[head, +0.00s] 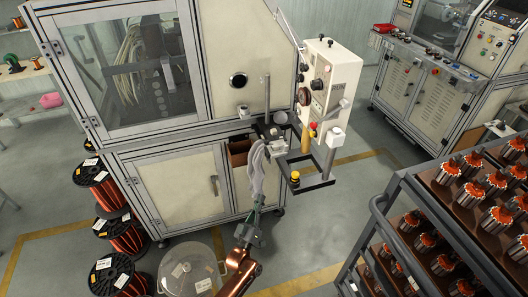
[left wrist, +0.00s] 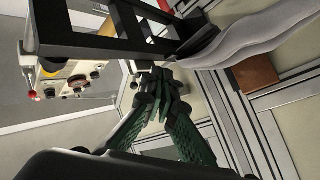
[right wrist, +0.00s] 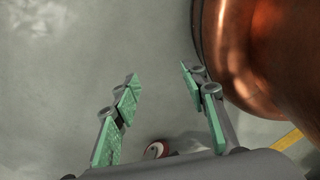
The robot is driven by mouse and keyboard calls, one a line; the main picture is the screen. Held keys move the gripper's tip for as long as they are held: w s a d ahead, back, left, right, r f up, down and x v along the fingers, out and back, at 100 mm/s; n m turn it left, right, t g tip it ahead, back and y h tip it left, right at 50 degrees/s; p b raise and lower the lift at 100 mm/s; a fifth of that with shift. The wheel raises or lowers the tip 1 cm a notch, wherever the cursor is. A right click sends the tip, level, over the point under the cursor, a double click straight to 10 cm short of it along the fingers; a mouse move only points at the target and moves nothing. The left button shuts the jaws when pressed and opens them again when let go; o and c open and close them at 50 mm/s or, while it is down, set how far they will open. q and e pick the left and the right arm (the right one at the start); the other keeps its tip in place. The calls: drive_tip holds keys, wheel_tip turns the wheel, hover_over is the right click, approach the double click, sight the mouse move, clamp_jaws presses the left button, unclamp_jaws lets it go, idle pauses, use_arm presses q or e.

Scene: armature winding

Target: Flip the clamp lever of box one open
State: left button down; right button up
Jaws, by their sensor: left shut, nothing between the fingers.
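A white control box (head: 330,85) with knobs and a dial stands beside the machine in the head view. I cannot tell for certain that it is box one, or which part is its clamp lever. A small red-topped lever (head: 312,128) and a yellow part (head: 306,140) sit at its lower side. My left gripper (head: 258,202) is below the black frame (head: 317,186), near the hanging grey sleeve (head: 257,172). In the left wrist view its fingertips (left wrist: 158,82) are together and empty, close under the frame. My right gripper (right wrist: 158,78) is open and empty in the right wrist view.
The machine cabinet (head: 170,180) stands behind my left gripper. Wire spools (head: 103,188) stand at the left, and a round lidded drum (head: 190,270) at the bottom. A rack of armatures (head: 410,218) fills the lower right.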

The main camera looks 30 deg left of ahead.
use_arm(q)
wheel_tip(320, 180, up, 9)
drive_tip(key=a+n+t+y, duration=0.1)
drive_tip(key=n+y, duration=0.1)
drive_tip(key=y, duration=0.1)
drive_tip(key=shift+s+a+r+n+t, duration=0.2)
drive_tip(key=shift+s+a+n+t, duration=0.05)
drive_tip(key=shift+n+t, duration=0.05)
use_arm(e)
drive_tip(key=shift+w+a+r, duration=0.1)
drive_tip(key=shift+w+r, duration=0.1)
drive_tip(key=shift+w, duration=0.4)
use_arm(q)
drive_tip(key=p, duration=0.2)
approach(275, 142)
drive_tip(key=a+r, duration=0.3)
drive_tip(key=r, duration=0.2)
drive_tip(key=shift+w+a, duration=0.1)
drive_tip(key=shift+w, duration=0.3)
use_arm(e)
drive_tip(key=shift+r, duration=0.7)
drive_tip(key=shift+r, duration=0.1)
